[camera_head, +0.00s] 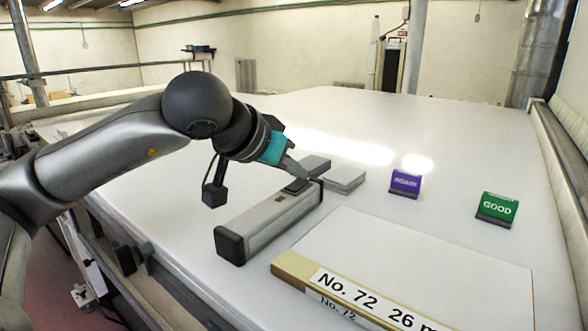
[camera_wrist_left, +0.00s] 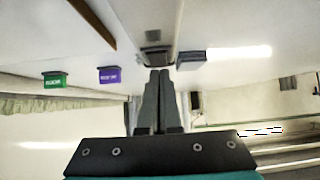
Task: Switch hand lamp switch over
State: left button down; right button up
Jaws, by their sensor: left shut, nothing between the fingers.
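The hand lamp (camera_head: 268,222), a long grey bar with dark end caps, lies on the white table. Its dark switch (camera_head: 296,186) sits on the top face near the far end. My left gripper (camera_head: 301,178) is shut and empty, its tips at or just above the switch; I cannot tell whether they touch it. In the left wrist view the closed fingers (camera_wrist_left: 159,73) point at the lamp's dark end. The fingers partly hide the switch area, so its position is unclear. My right gripper is in neither view.
Grey flat blocks (camera_head: 345,179) lie just beyond the lamp. A purple sign (camera_head: 405,183) and a green "GOOD" sign (camera_head: 497,208) stand to the right. A large panel labelled "No. 72" (camera_head: 430,265) lies at the front right. The far table is clear.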

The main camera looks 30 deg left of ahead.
pick_arm(q)
jog(key=shift+g+p, duration=0.3)
jog(key=shift+p, duration=0.45)
jog(key=shift+w+f, duration=0.1)
jog(key=shift+f, duration=0.15)
jog(key=shift+w+r+p, duration=0.25)
jog(key=shift+w+p, duration=0.1)
jog(key=shift+w, duration=0.45)
